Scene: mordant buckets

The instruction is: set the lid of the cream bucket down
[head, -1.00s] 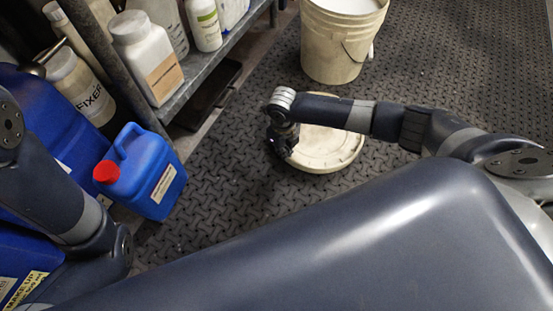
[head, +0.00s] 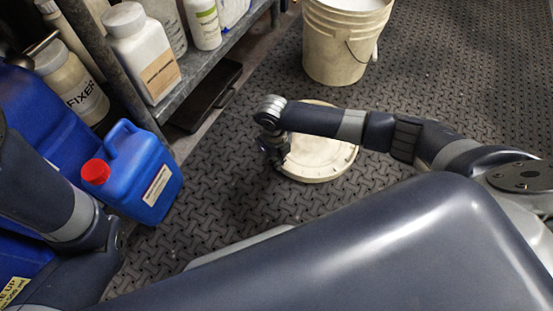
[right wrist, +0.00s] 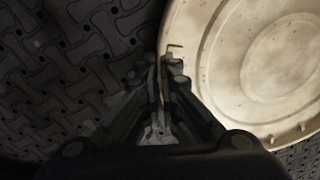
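The cream lid (head: 322,150) is a round, worn disc, lying roughly flat at or just above the dark mat, in front of the cream bucket (head: 338,55). The bucket stands open with white content. My right gripper (head: 275,155) is at the lid's left edge, partly hidden by its arm. In the right wrist view the two fingers (right wrist: 165,72) are closed together on the rim of the lid (right wrist: 225,60). Whether the lid touches the mat everywhere is unclear. My left arm shows at the left, its gripper out of view.
A blue jug (head: 145,178) with a red cap stands on the left. Behind it a metal shelf (head: 205,65) holds white bottles, and a fixer jar (head: 75,85) is beside it. The textured mat (head: 450,95) is clear on the right.

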